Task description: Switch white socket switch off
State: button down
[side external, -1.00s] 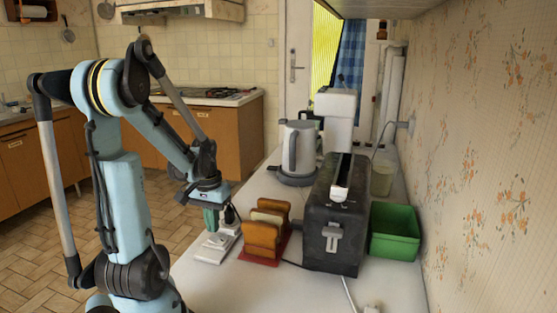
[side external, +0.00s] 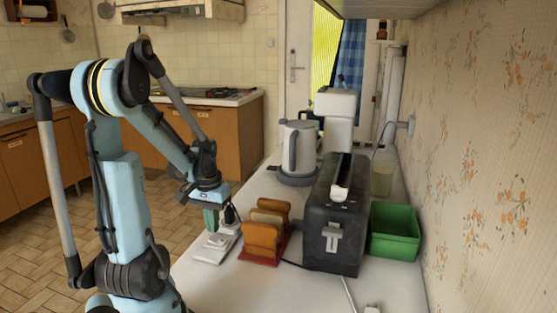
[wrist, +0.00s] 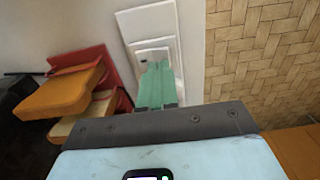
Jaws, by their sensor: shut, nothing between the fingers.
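The white socket switch (side external: 209,252) lies on the counter near its left edge. In the wrist view the socket switch (wrist: 133,23) is a long white panel with a raised frame and a recess. My gripper (side external: 211,226) points down over it; its green fingers are together and empty. In the wrist view my gripper (wrist: 158,72) has its fingertips at the recessed part of the panel and hides some of it. I cannot tell whether the tips touch the switch, or which way the switch is set.
A red rack with bread slices (side external: 264,234) stands just right of the socket switch. A black toaster (side external: 318,255), a green bin (side external: 395,245) and a kettle (side external: 298,152) stand farther right and back. The tiled floor (wrist: 262,60) lies beyond the counter edge.

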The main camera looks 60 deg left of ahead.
aim_at(214, 239)
jog(key=shift+f, duration=1.3)
dwell(0.9)
jog(key=shift+r, duration=3.55)
jog(key=w+d+m+t, duration=0.1)
jog(key=w+d, duration=0.1)
jog(key=d, duration=0.1)
jog(key=w+d+r+m+t+y, duration=0.1)
jog(key=w+d, duration=0.2)
jog(key=d, duration=0.1)
jog(key=w+d+r+m, duration=0.1)
jog(key=w+d+m, duration=0.1)
jog(key=w+d, duration=0.1)
jog(key=shift+w+d+r+t+y, duration=0.2)
jog(key=shift+d+t+y, duration=0.1)
jog(key=shift+d+t, duration=0.1)
jog(key=w+d+r+m+t+h, duration=0.1)
jog(key=w+d+r+m+t, duration=0.1)
jog(key=d, duration=1.2)
jog(key=w+m+t, duration=0.1)
jog(key=m+t, duration=0.1)
jog(key=m, duration=0.1)
jog(key=shift+d+h, duration=0.2)
jog(key=shift+h, duration=0.1)
